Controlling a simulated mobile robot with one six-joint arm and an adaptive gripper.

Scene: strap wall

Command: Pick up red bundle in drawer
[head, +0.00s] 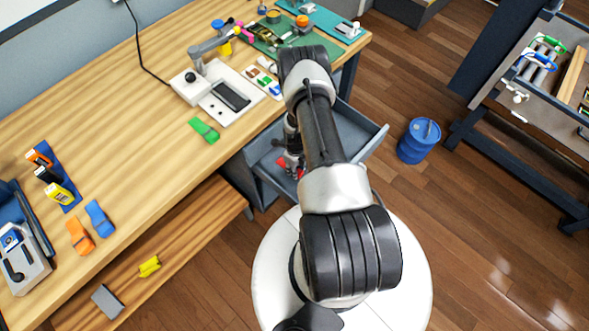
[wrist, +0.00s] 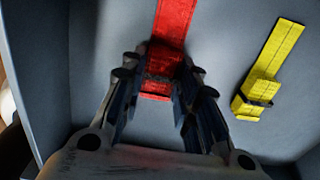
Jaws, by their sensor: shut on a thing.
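The red bundle (wrist: 173,22) is a red strap with a thicker folded part, seen in the wrist view at the top middle. My gripper (wrist: 161,75) is inside the drawer with its fingers on both sides of the folded part, shut on it. In the head view a little red (head: 283,163) shows beside my gripper (head: 291,168), and my arm hides much of the rest. The grey drawer (head: 365,145) stands open under the workbench. The bundle appears to be at the drawer floor; any gap under it cannot be told.
A yellow strap bundle (wrist: 262,85) lies in the drawer to the right of my gripper. Drawer walls (wrist: 25,70) stand close on the left. The wooden workbench (head: 130,95) is above and left of the drawer. A blue bin (head: 418,140) stands on the floor at right.

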